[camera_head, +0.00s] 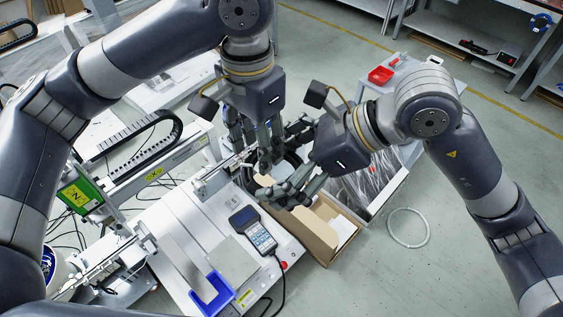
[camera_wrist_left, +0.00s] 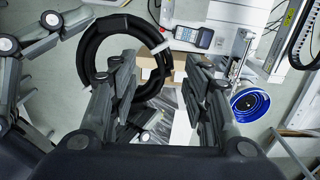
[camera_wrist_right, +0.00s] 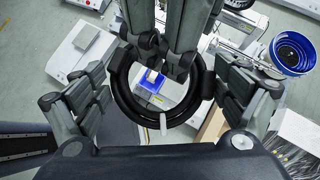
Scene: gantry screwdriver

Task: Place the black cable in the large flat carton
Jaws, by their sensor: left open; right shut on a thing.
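The black cable (camera_head: 291,158) is a thick coiled ring, partly hidden by both grippers in the head view. It shows as a ring in the left wrist view (camera_wrist_left: 89,45) and the right wrist view (camera_wrist_right: 126,95), with a pale tie on its near side.
A plastic-lined box (camera_head: 372,184) adjoins the carton. A handheld panel (camera_head: 253,229) and a blue tray (camera_head: 212,294) are on the workbench at left. A red bin (camera_head: 381,75) stands on a table behind. A white ring (camera_head: 408,228) lies on open floor at right.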

